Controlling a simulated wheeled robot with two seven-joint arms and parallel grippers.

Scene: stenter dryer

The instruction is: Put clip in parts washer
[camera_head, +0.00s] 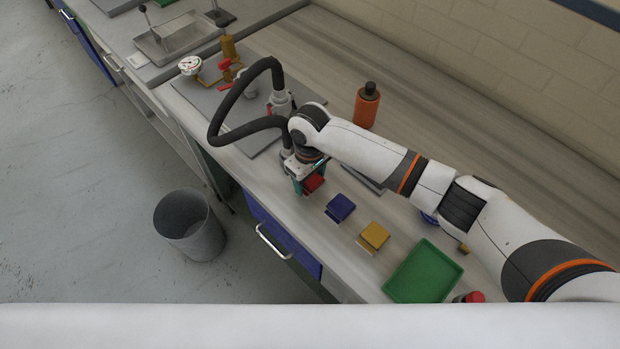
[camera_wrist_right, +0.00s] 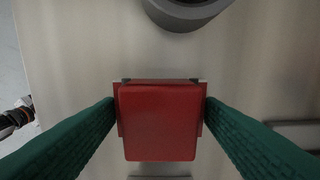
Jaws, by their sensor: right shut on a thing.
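A red clip (camera_head: 314,183) is between the fingers of my right gripper (camera_head: 306,182) near the front edge of the bench. In the right wrist view the red clip (camera_wrist_right: 160,122) sits square between the two green fingertips, which touch its sides. A blue clip (camera_head: 340,207) and a yellow clip (camera_head: 373,236) lie on the bench to the right of my gripper. I cannot tell which thing is the parts washer. My left gripper is not in view.
A green tray (camera_head: 424,272) lies right of the yellow clip. An orange bottle (camera_head: 367,106) stands behind my right arm. A black hose (camera_head: 222,111) curves beside my wrist, near a grey plate with a gauge (camera_head: 190,65). A grey bin (camera_head: 190,226) stands on the floor.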

